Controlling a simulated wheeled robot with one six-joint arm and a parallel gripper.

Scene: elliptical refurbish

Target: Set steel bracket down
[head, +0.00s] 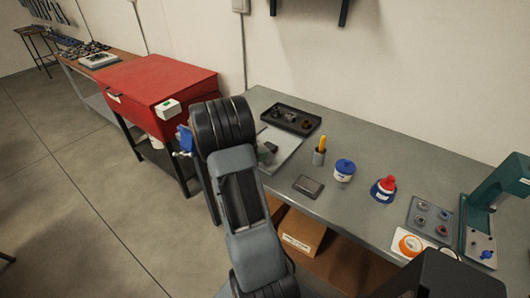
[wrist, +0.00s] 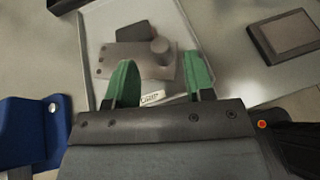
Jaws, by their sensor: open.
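The steel bracket (wrist: 125,62), a grey plate with small holes, lies on a pale grey tray (wrist: 88,50) in the wrist view. A round grey knob-like piece (wrist: 160,47) shows at its right side and a darker block behind it. My gripper (wrist: 160,80) has two green fingers spread apart, left and right, at the near edge of the bracket. The fingers do not close on it. A small white label (wrist: 150,98) lies between them. In the head view the tray (head: 287,143) is partly hidden behind my arm, and the bracket is mostly hidden.
A dark parts tray (head: 292,117) stands behind on the grey bench (head: 370,150). A blue vise-like object (wrist: 30,130) is close left.

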